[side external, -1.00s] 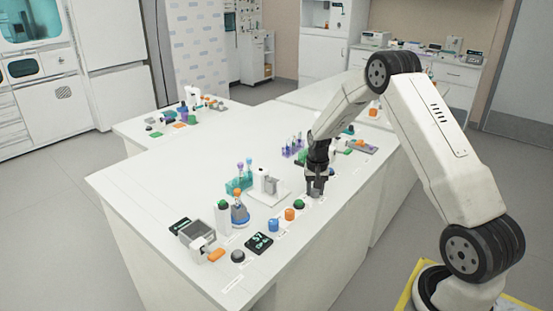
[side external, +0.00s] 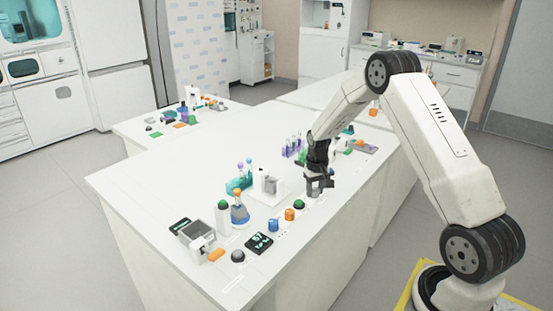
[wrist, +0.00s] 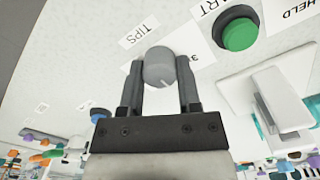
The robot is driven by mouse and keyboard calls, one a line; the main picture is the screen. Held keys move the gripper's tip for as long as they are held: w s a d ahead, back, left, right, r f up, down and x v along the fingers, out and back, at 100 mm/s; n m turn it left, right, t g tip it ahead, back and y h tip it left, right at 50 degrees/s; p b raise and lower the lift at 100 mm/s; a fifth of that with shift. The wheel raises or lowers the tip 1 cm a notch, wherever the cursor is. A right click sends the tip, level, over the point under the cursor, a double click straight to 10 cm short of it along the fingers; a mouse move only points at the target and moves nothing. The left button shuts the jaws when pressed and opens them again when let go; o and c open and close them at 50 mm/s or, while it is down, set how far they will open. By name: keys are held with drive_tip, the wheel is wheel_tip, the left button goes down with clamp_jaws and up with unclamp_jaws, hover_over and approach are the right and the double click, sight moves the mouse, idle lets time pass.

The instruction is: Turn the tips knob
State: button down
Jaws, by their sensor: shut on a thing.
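The tips knob (wrist: 160,67) is a round grey knob with a pale pointer line, in the upper middle of the wrist view, beside a white label reading TIPS (wrist: 139,33). My gripper (wrist: 161,80) has its two dark fingers on either side of the knob and is shut on it. The pointer line points to the lower right in the wrist view. In the side view my gripper (side external: 317,187) is at the bench's right edge, and its fingers hide the knob there.
A green button (wrist: 239,34) sits close by, right of the knob in the wrist view. A white device (side external: 267,187) stands left of my gripper in the side view.

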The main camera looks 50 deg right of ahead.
sight(315, 189)
drive_tip(key=shift+c, duration=1.5)
unclamp_jaws()
drive_tip(key=shift+r, duration=0.1)
drive_tip(key=shift+r, duration=3.85)
drive_tip(key=shift+a, duration=0.1)
drive_tip(key=s+a+n+t, duration=0.1)
drive_tip(key=s+a+n, duration=0.1)
drive_tip(key=s+a, duration=0.3)
drive_tip(key=s+a+r+n, duration=0.1)
drive_tip(key=s+a, duration=0.4)
drive_tip(key=a, duration=0.6)
drive_tip(key=s+a+r+n+t, duration=0.1)
drive_tip(key=s+a+n, duration=0.2)
drive_tip(key=s+a, duration=0.2)
drive_tip(key=a, duration=0.3)
drive_tip(key=shift+s+a+r+t, duration=0.15)
drive_tip(key=shift+a+r+t, duration=0.05)
drive_tip(key=shift+t, duration=0.1)
drive_tip(key=shift+c, duration=0.5)
